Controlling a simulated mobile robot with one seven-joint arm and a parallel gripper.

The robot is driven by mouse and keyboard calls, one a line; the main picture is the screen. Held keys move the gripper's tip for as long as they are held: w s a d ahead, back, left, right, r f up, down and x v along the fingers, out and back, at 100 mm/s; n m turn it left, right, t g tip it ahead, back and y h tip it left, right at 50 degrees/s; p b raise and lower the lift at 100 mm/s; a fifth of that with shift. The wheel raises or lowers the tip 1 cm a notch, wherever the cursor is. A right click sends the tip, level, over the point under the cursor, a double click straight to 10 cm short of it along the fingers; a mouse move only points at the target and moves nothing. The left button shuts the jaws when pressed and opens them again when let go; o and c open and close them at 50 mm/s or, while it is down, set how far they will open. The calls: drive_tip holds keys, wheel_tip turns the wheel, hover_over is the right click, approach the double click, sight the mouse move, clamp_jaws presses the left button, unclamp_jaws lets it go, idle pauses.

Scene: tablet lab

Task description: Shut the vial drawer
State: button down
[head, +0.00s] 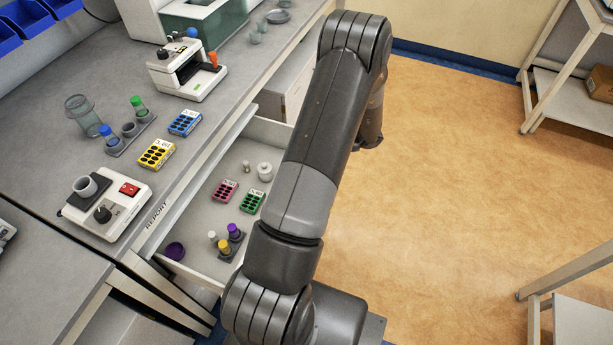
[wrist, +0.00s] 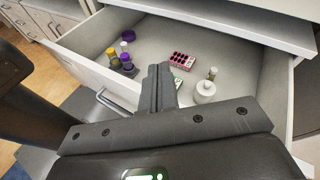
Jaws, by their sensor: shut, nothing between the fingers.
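The vial drawer (head: 205,205) stands open under the grey bench. Inside are a pink blister pack (head: 226,189), a green blister pack (head: 251,201), a white pot (head: 265,172), a small rack with purple- and yellow-capped vials (head: 232,238) and a purple bowl (head: 175,250). My arm hides the drawer's front in the head view, and my gripper is hidden there. In the wrist view, my gripper (wrist: 159,72) is shut and empty. Its fingers overlap the near side of the drawer in the picture, right of the silver handle (wrist: 112,102). I cannot tell whether they touch it.
The bench (head: 110,190) holds a hotplate-like device (head: 108,200), yellow (head: 157,153) and blue (head: 185,123) blister packs and a vial rack (head: 130,133). The floor (head: 450,180) to the right is clear. A shelf (head: 570,80) stands far right.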

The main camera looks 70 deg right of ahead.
drive_tip(key=s+d+f+m+t+h, duration=0.2)
drive_tip(key=s+f+m+t+h, duration=0.3)
drive_tip(key=s+f+m+h, duration=0.6)
drive_tip(key=w+f+n+y, duration=0.1)
drive_tip(key=w+n+y, duration=0.1)
drive_tip(key=w, duration=0.7)
drive_tip(key=shift+w+f+y, duration=0.2)
drive_tip(key=shift+w+y, duration=0.05)
drive_tip(key=shift+y, duration=0.45)
drive_tip(key=shift+w, duration=0.1)
drive_tip(key=w, duration=2.5)
drive_tip(key=shift+w+r, duration=0.1)
drive_tip(key=shift+d, duration=0.1)
drive_tip(key=s, duration=1.5)
